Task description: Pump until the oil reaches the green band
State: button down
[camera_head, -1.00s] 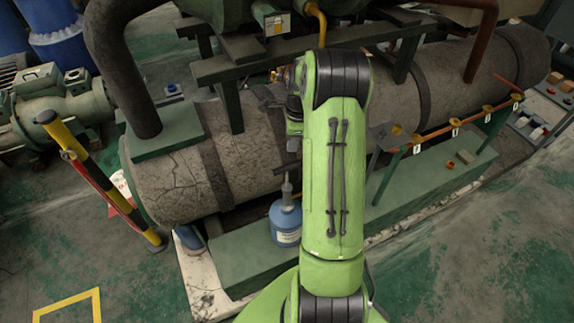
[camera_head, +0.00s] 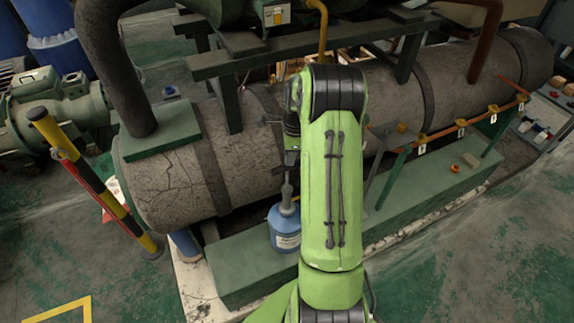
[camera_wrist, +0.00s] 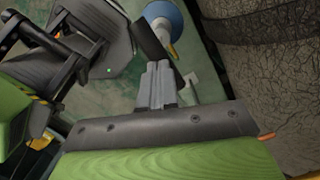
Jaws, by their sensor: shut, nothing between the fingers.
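A blue oil container (camera_head: 285,238) with a pale label stands on the green base in front of the large cracked cylinder. A grey pump stem (camera_head: 286,194) rises upright from its top, beside my green arm. The blue container (camera_wrist: 165,18) also shows at the top of the wrist view. A dark bar (camera_wrist: 152,42), perhaps the pump handle, lies just beyond my gripper (camera_wrist: 158,68). The grey fingers are shut together with nothing between them. I cannot tell whether they touch the bar. In the head view my arm largely hides the gripper. No oil level or green band can be made out.
The large cylinder (camera_head: 160,185) stands close behind the container. A yellow-black post (camera_head: 95,185) leans at the left. An orange pipe with valves (camera_head: 461,124) runs along the right. Open green floor (camera_head: 480,260) lies at the front right.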

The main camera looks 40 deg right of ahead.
notch_tip(320, 180, down, 7)
jog(key=b, duration=0.4)
jog(key=shift+f+b, duration=0.15)
jog(key=shift+b, duration=0.2)
jog(key=shift+r, duration=0.2)
jog(key=shift+s+d+r+p, duration=0.1)
jog(key=shift+s+d+p, duration=0.05)
jog(key=shift+p, duration=0.15)
jog(key=s+d+r+p, duration=0.1)
jog(key=r+p, duration=0.1)
jog(key=r, duration=0.6)
jog(key=s+d+r+p, duration=0.1)
jog(key=d+r+p, duration=0.1)
jog(key=r, duration=0.6)
jog(key=shift+s+r+p, duration=0.3)
jog(key=shift+r+p, duration=0.05)
dwell(0.4)
